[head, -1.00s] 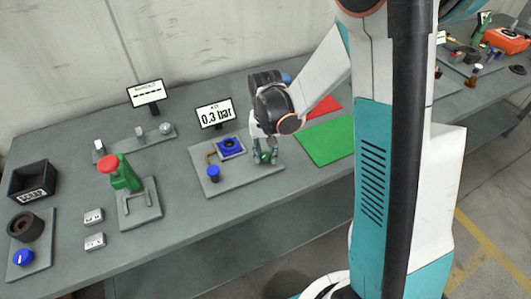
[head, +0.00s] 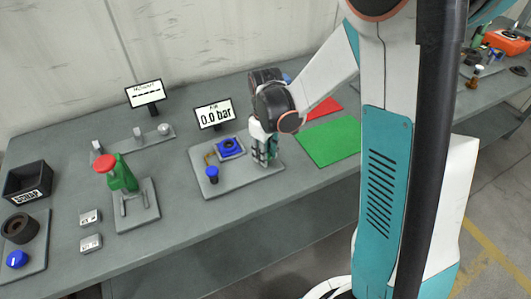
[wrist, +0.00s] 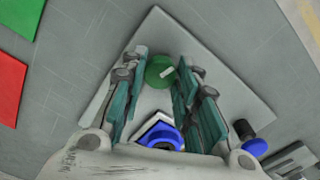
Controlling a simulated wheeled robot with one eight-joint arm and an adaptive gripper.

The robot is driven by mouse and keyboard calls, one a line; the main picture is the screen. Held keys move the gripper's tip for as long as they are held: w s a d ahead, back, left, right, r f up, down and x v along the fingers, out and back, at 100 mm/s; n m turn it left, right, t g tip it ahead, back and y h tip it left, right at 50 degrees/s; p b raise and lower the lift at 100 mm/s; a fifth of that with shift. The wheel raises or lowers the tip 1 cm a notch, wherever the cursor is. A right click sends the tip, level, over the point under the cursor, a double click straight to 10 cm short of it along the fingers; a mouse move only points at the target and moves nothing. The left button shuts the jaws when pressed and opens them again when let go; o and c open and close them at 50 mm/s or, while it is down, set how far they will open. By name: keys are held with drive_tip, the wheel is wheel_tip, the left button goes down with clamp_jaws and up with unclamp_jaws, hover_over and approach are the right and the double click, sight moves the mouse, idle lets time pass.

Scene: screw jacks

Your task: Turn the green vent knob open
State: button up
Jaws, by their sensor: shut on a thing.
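In the head view my gripper (head: 265,152) points down at the plate's right part and hides the knob. The air display (head: 214,114) behind the plate reads 0.0 bar.
The same plate carries a blue square part (head: 231,147) and a blue knob (head: 212,175). A green mat (head: 330,142) and a red mat (head: 322,109) lie to the right. A green jack with a red top (head: 122,176) stands to the left.

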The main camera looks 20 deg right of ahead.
drive_tip(key=shift+n, duration=1.5)
drive_tip(key=o, duration=1.1)
drive_tip(key=shift+c, duration=0.2)
drive_tip(key=shift+r, duration=0.1)
wheel_tip(320, 180, up, 12)
drive_tip(key=shift+s, duration=0.1)
